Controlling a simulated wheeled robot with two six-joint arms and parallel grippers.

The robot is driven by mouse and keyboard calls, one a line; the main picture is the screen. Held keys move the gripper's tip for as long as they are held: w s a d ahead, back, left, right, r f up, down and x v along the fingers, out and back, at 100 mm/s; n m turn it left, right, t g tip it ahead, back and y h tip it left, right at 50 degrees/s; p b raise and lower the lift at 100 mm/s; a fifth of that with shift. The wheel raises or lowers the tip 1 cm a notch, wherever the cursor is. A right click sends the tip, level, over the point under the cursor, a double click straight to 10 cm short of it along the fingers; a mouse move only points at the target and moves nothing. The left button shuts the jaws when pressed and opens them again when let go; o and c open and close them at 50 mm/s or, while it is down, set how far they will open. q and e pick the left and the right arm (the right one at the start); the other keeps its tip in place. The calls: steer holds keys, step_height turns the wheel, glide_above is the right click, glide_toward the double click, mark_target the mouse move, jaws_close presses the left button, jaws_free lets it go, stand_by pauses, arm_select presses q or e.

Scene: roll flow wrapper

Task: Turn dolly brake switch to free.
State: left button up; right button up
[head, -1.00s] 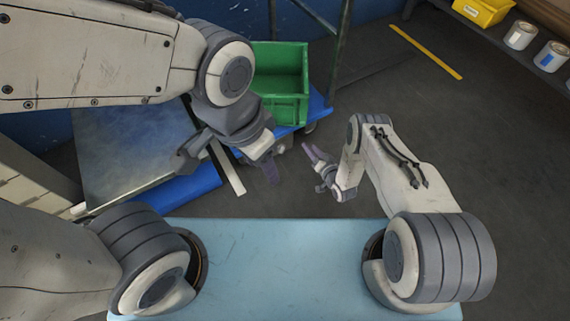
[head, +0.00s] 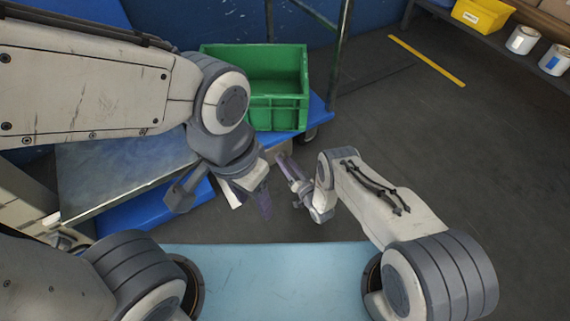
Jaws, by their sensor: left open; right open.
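The blue dolly (head: 319,108) stands at the back, carrying a green crate (head: 278,115). One dark caster wheel (head: 310,135) shows under its right front corner. A small tan piece (head: 277,149) shows at its front edge, partly hidden by my grippers. I cannot make out the brake switch or its position. My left gripper (head: 222,199) is open and empty, in front of the dolly's left side, fingers spread. My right gripper (head: 295,183) is open and empty, just in front of the dolly. Neither visibly touches the dolly.
A metal-topped blue unit (head: 115,178) stands at left, partly behind my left arm. A dark green post (head: 340,50) rises behind the dolly. A shelf at upper right holds a yellow bin (head: 482,13) and white cans (head: 522,39). The grey floor at right is clear.

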steer(key=shift+w+a, duration=0.25)
steer(key=shift+w, duration=0.2)
jaws_close()
steer(key=n, duration=0.4)
steer(key=n+p, duration=0.1)
steer(key=n, duration=0.6)
steer(key=shift+s+a+n+p, duration=0.2)
steer(key=shift+s+n+p, duration=0.1)
steer(key=shift+n, duration=0.1)
steer(key=shift+f, duration=0.1)
stand_by(0.4)
